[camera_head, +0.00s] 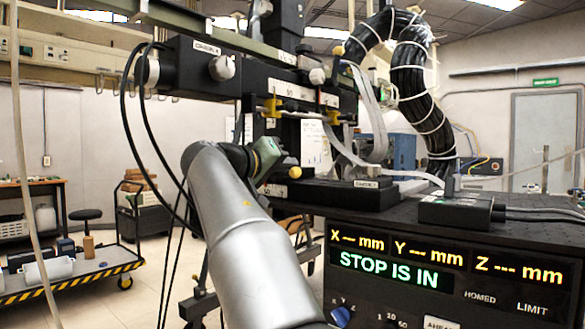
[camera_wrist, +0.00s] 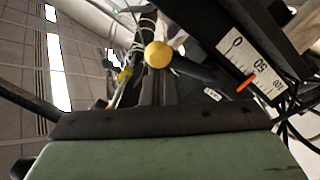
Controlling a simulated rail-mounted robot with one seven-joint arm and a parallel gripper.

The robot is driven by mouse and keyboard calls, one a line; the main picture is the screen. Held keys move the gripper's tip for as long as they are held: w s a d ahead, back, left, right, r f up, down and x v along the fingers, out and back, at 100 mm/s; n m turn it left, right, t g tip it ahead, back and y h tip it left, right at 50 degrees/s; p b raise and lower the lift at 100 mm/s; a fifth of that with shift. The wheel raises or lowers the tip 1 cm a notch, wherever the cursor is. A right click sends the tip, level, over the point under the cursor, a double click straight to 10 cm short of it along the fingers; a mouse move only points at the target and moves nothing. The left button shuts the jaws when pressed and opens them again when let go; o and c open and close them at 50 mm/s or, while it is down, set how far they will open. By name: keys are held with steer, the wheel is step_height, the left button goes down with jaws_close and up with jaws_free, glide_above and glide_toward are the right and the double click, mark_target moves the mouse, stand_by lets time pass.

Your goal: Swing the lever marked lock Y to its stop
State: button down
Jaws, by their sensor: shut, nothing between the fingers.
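My gripper (camera_head: 268,155) is a dark and pale green hand at the end of my silver arm, beside the dark stage. It is shut, with nothing seen held; its fingertips are hard to make out. A yellow ball knob (camera_head: 294,172) shows just to the right of my gripper in the head view. In the wrist view a yellow ball knob (camera_wrist: 158,54) on a dark lever stands beyond the green hand, apart from it. A small white label (camera_wrist: 212,94) sits to its right, too small to read. I cannot tell which lever is marked lock Y.
A scale (camera_wrist: 250,65) with an orange pointer lies right of the knob in the wrist view. Yellow clamps (camera_head: 271,108) and cables surround the stage. The console display (camera_head: 395,269) reads STOP IS IN. A trolley (camera_head: 80,278) stands on open floor at left.

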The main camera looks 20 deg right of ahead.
steer(key=shift+f, duration=0.15)
stand_by(0.3)
steer(key=w+r+p, duration=0.1)
steer(key=r+p, duration=0.1)
steer(key=p, duration=0.1)
steer(key=w+r+p, duration=0.1)
steer(key=r+p, duration=0.1)
steer(key=shift+w+d+r, duration=0.1)
steer(key=shift+w+d, duration=0.1)
steer(key=shift+w, duration=0.15)
steer(key=b+v, duration=0.1)
steer(key=v, duration=0.9)
steer(key=shift+f, duration=0.55)
